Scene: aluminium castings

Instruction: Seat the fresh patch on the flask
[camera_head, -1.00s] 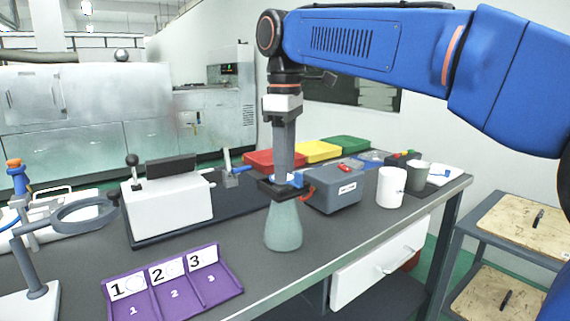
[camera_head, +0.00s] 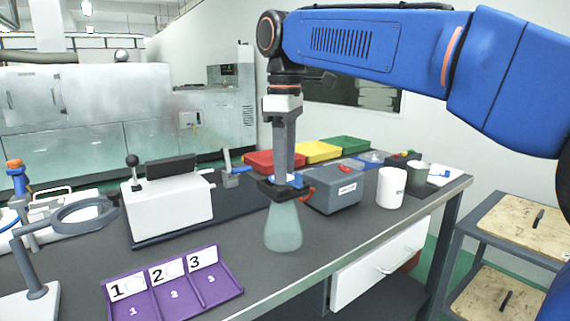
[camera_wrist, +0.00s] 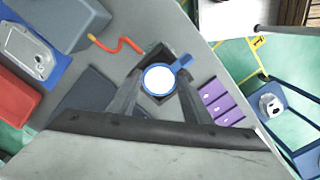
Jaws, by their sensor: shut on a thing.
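The flask (camera_head: 283,230) is a pale green cone standing upright near the front edge of the grey bench. My gripper (camera_head: 281,189) points straight down at the flask's top, and its dark fingers hide the neck. In the wrist view my gripper (camera_wrist: 160,80) is shut around a round white disc (camera_wrist: 158,79) with a blue rim and a short blue tab at its upper right. This looks like the fresh patch; a bit of its blue and white shows between the fingers in the head view. I cannot tell whether the patch touches the flask's mouth.
A purple numbered tray (camera_head: 175,286) lies front left, beside a ring-topped stand (camera_head: 38,270). A white lever box (camera_head: 172,207) stands behind it. A grey box (camera_head: 333,198) with a red hose is close right of the flask. White (camera_head: 391,188) and grey cups stand farther right.

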